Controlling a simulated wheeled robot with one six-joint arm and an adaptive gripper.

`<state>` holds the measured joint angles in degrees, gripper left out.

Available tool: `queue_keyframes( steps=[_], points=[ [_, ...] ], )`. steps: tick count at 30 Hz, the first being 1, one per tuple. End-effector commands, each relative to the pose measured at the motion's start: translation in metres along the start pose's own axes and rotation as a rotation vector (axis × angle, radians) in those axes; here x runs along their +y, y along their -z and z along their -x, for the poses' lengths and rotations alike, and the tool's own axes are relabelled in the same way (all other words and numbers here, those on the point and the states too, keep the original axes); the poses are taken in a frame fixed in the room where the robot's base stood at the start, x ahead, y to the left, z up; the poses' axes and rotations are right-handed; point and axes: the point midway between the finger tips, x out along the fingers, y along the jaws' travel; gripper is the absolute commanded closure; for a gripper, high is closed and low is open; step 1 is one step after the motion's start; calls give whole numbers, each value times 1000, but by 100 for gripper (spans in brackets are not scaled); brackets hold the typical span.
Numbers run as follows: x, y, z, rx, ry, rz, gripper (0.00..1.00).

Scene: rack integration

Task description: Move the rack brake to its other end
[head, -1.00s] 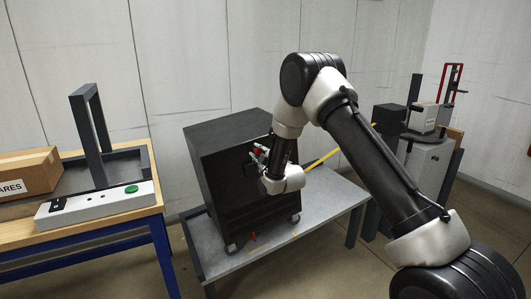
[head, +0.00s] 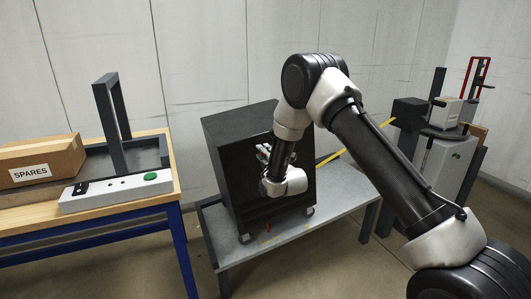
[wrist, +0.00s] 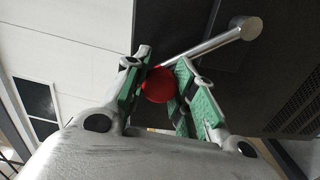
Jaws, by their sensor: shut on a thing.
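The rack is a black cabinet (head: 232,165) on casters, standing on a low grey platform (head: 335,200) in the head view. Its brake shows in the wrist view as a silver rod (wrist: 205,45) with a red ball knob (wrist: 158,85) at one end and a round metal hub at the other, against the dark rack. My gripper (wrist: 160,82) is shut on the red knob, its green-padded fingers on either side. In the head view my gripper (head: 264,155) is at the rack's front face, partly hidden by my arm.
A wooden bench (head: 130,213) with a SPARES box (head: 45,162), a grey frame and a white panel (head: 118,192) with a green button stands at left. A small red piece (head: 267,228) is on the platform's front. Equipment (head: 440,160) stands at right.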

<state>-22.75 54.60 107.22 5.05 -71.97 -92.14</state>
Motion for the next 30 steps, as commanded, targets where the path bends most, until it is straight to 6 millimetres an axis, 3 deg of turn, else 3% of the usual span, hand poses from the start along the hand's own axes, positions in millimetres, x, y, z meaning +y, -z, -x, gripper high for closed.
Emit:
queue_keyframes(
  steps=[11,12,15,16,26,30],
  points=[
    [-3,1,1,2,5,7,100],
    [-3,1,1,2,6,7,70],
    [-3,1,1,2,5,7,52],
    [-2,1,1,2,5,7,50],
    [-2,1,2,1,3,6,50],
    [-2,1,18,1,4,6,50]
  ],
)
